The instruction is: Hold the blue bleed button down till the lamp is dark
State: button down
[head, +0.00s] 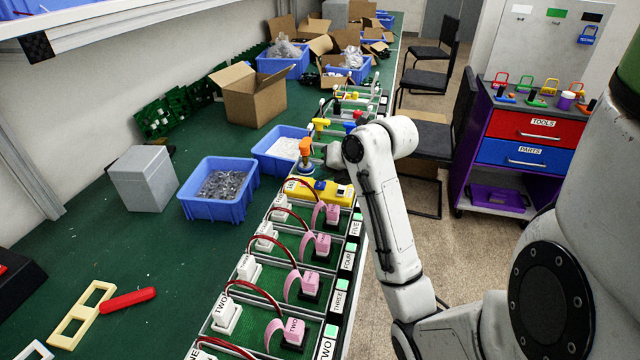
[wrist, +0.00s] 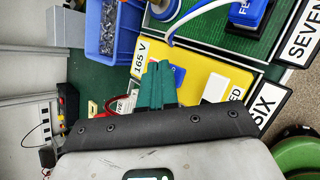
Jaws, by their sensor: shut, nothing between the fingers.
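A yellow box (head: 318,190) stands in the row on the bench, just past the bay labelled FIVE. In the wrist view the yellow box (wrist: 225,72) lies beside the SIX label and carries a "165 V" marking. Its blue button (wrist: 178,75) shows just right of my fingers and is partly hidden by them. I cannot tell whether they touch it or whether it is pressed. A pale block (wrist: 215,88) sits on the box near partly hidden lettering ending in "ED". I cannot make out a lamp or its state. My gripper (wrist: 155,66) is shut and empty over the box.
An orange-topped part (head: 306,150) stands just beyond the yellow box. Blue bins (head: 218,190) and a grey block (head: 143,178) are to the left. The green bench top at the lower left is mostly clear.

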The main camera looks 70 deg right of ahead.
aim_at(324, 185)
jog(key=shift+f+b, duration=0.4)
jog(key=shift+f, duration=0.05)
dwell(1.4)
dwell(2.5)
jog(key=shift+r+p, duration=0.55)
jog(key=shift+r, duration=0.35)
jog(key=shift+r+p, duration=1.7)
jog(key=shift+r, duration=0.85)
jog(key=shift+f, duration=0.1)
